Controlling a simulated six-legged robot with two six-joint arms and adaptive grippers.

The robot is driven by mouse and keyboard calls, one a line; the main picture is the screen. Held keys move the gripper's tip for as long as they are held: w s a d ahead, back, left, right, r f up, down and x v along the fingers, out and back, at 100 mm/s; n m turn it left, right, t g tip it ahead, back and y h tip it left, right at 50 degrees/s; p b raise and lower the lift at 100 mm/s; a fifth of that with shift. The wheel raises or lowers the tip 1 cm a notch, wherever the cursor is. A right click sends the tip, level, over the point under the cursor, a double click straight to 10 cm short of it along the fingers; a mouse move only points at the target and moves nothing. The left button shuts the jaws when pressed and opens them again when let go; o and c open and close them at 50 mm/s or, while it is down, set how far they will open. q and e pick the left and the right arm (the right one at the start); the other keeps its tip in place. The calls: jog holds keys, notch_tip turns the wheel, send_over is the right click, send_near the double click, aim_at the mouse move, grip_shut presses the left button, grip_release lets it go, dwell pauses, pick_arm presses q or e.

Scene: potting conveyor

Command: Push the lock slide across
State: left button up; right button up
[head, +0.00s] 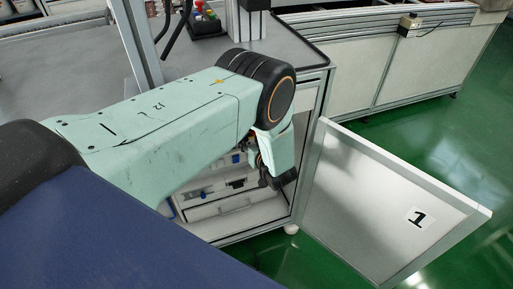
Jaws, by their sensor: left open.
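My left arm reaches in from the left and bends down into the open cabinet (313,90) under the bench. My left gripper (277,181) is dark and small, open, just inside the opening in front of the drawers. A white drawer unit (222,209) sits inside, with dark fittings and small blue parts on its front. I cannot tell which of these fittings is the lock slide; my arm covers part of the unit. Whether the gripper touches anything is unclear. My right gripper is not in view.
The cabinet door (380,190), marked 1, stands open to the right of the gripper. The grey benchtop (285,48) lies above, with a dark tray (206,25) on it. A white conveyor cabinet (400,60) stands behind. Green floor (450,140) is clear at right.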

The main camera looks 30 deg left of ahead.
pick_arm(q)
jog(key=v, duration=1.1)
jog(key=shift+r, duration=0.1)
jog(key=s+f+m+g+h, duration=0.3)
jog(key=s+f+m+h, duration=0.5)
jog(key=s, duration=0.6)
jog(key=s+d+r+g+h, duration=0.1)
jog(key=s+g, duration=0.1)
jog(key=s, duration=0.8)
jog(key=s+d+r+g+h+p, duration=0.1)
jog(key=s+g, duration=0.2)
jog(key=s, duration=0.7)
jog(key=shift+s+d+r+g+h, duration=0.2)
jog(key=shift+d+g+h, duration=0.1)
jog(key=shift+h, duration=0.1)
jog(key=shift+s, duration=0.1)
